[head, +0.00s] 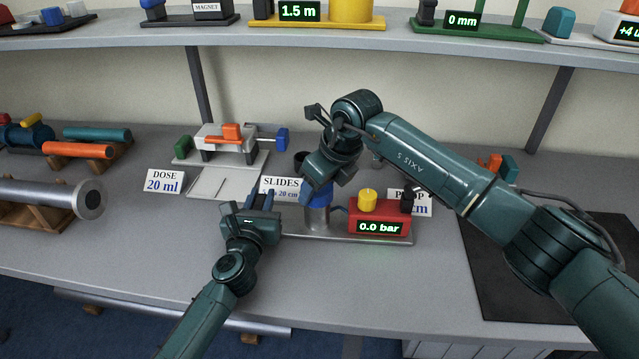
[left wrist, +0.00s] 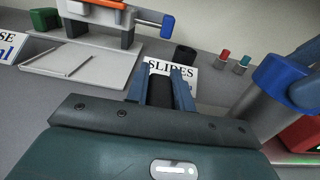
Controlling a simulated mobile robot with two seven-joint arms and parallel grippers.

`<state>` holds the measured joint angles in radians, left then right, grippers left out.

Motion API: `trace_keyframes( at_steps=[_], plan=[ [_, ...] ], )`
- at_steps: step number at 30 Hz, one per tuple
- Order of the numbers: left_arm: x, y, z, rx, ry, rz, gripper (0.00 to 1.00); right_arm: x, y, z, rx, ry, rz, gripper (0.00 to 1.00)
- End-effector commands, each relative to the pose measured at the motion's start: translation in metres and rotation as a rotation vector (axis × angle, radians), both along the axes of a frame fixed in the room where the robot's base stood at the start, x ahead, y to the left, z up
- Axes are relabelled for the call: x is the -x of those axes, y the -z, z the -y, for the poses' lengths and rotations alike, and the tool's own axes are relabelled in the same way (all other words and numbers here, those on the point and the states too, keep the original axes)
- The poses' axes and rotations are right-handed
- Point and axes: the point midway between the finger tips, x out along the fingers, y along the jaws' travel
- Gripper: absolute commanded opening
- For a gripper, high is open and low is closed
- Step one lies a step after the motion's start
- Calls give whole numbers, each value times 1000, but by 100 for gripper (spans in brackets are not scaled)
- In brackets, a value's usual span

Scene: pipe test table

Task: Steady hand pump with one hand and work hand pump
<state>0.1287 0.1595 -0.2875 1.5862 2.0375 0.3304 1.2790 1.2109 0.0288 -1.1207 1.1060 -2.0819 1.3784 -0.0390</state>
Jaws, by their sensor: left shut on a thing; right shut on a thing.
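The hand pump has a grey upright cylinder (head: 317,220) with a blue handle (head: 316,197) on top, on a grey base plate (head: 340,238). Its red gauge box (head: 372,226) reads 0.0 bar. My right gripper (head: 319,183) comes from above and is shut on the blue handle, partly hiding it. My left gripper (head: 262,198) is left of the cylinder, apart from it. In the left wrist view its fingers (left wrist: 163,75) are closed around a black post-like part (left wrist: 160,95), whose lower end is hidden. The blue handle (left wrist: 284,80) also shows there at the right.
A SLIDES card (head: 281,187) stands behind my left gripper. A DOSE card (head: 164,181) and a slide device (head: 226,145) are at the left. Behind the pump is a small black cup (head: 301,160). A dark mat (head: 505,285) lies at the right. A shelf (head: 330,43) runs overhead.

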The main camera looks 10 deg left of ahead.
Motion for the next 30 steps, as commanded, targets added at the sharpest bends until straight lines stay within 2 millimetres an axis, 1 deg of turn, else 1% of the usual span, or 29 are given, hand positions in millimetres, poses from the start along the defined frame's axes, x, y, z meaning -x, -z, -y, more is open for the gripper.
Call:
trace_keyframes(
  at_steps=[4,10,11,19,26,30],
  plan=[
    [0,1,0,0,-1,-1,0,-1,-1,1,0,86,4,29],
    [0,1,0,0,-1,-1,0,-2,-1,2,0,93,4,29],
    [0,1,0,0,-1,-1,0,-2,-1,2,0,93,4,59],
    [0,1,0,0,0,-1,0,-1,-1,1,1,91,3,81],
    [0,1,0,0,0,-1,0,-1,-1,1,0,90,2,82],
    [0,1,0,0,0,-1,0,1,-10,3,-1,89,4,82]
  ],
)
